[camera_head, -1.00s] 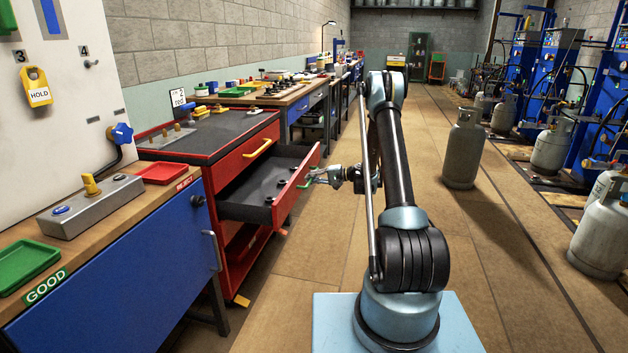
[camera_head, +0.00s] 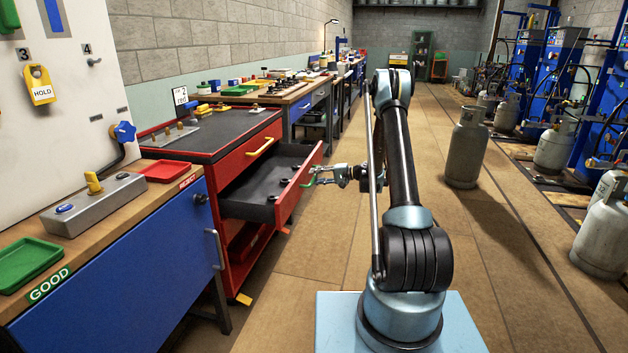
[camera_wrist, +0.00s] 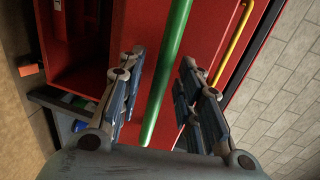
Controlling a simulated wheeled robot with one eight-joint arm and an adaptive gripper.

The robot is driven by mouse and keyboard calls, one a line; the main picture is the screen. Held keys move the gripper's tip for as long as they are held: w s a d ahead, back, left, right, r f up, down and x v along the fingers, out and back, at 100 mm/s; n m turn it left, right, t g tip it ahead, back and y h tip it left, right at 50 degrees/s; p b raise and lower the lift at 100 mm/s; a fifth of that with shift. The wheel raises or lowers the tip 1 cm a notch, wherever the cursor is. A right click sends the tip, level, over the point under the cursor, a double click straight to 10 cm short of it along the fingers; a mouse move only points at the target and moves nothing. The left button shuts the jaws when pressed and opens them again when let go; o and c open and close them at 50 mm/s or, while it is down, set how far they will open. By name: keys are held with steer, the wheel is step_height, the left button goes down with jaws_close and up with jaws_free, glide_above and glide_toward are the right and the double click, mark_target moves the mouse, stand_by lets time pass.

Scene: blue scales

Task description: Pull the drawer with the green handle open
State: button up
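The red cabinet (camera_head: 215,160) stands at the left with a dark top. Its drawer with the green handle (camera_head: 309,182) is pulled far out, below the closed drawer with a yellow handle (camera_head: 260,147). The open drawer's dark tray (camera_head: 240,205) holds several small dark items. My gripper (camera_head: 317,173) is at the drawer's red front (camera_head: 292,192). In the wrist view, my gripper (camera_wrist: 160,82) is open, with the green handle (camera_wrist: 167,70) running between its fingers. Gaps show on both sides of the handle. The yellow handle also shows there (camera_wrist: 237,40).
A blue bench (camera_head: 130,260) with red and green trays stands in front of the cabinet at the left. Gas cylinders (camera_head: 466,148) stand on the right. The floor (camera_head: 300,270) between the cabinet and my base is clear.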

steer(key=v, duration=1)
steer(key=shift+d, duration=0.3)
steer(key=s+a+r+g+h, duration=0.15)
steer(key=s+r+h, duration=0.25)
steer(key=s+r, duration=0.7)
steer(key=s+r+n+h, duration=0.1)
steer(key=s+r+h, duration=0.45)
steer(key=s, duration=0.75)
steer(key=s+d+f+h, duration=0.2)
steer(key=s+d, duration=0.2)
steer(key=s, duration=0.6)
steer(key=s+d+f+n+h, duration=0.1)
steer(key=s+d, duration=0.3)
steer(key=s, duration=0.7)
steer(key=s+d+f+h, duration=0.2)
steer(key=s+d+f, duration=0.1)
steer(key=s, duration=0.7)
steer(key=shift+s+d+f+n+h, duration=0.2)
steer(key=shift+d+n+h, duration=0.15)
steer(key=shift+d+n, duration=0.1)
